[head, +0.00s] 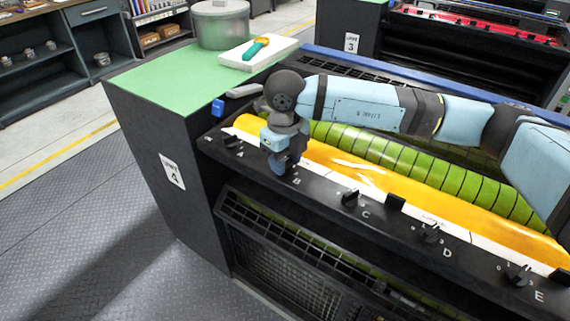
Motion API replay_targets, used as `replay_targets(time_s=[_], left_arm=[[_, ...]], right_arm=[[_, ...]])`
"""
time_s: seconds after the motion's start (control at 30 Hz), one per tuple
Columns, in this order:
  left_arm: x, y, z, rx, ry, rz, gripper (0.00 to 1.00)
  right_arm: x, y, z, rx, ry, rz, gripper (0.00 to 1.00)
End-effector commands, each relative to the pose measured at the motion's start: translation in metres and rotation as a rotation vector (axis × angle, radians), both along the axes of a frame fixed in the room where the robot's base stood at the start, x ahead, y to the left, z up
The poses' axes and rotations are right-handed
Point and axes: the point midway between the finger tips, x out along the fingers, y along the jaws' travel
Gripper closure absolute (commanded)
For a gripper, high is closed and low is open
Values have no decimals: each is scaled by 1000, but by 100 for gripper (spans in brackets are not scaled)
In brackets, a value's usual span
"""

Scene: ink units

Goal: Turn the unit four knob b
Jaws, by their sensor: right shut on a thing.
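The ink unit marked 4 (140,165) stands in front of me, with a black front rail (325,207) carrying a row of black knobs lettered A to E. My right gripper (283,168) points down at the rail just above the letter B. It is shut on knob b, which the gripper hides. Knob A (230,141) is to its left and knob C (349,198) to its right, both free. Knobs D (429,233) and E (519,273) are further right. My left gripper is not in view.
The green top (150,83) at the left holds a metal can (220,25) and a white tray (285,48) with a teal-handled tool. Floor at the left is clear.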

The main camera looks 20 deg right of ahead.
Motion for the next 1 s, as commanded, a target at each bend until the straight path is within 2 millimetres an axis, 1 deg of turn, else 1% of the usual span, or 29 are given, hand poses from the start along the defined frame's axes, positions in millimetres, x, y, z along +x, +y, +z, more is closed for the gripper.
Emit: replay_targets(time_s=[0.03, 0.17, 0.5, 0.73, 1.0], left_arm=[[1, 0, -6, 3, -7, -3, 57], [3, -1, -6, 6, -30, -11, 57], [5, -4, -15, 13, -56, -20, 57], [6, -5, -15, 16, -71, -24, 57], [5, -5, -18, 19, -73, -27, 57]], right_arm=[[1, 0, -4, 1, -3, 38, 85], [1, -1, -4, 1, -3, 157, 85], [1, -1, -3, 0, -2, 437, 85], [2, -1, -1, 1, -4, 563, 85], [2, -1, 1, 1, -3, 630, 85]])
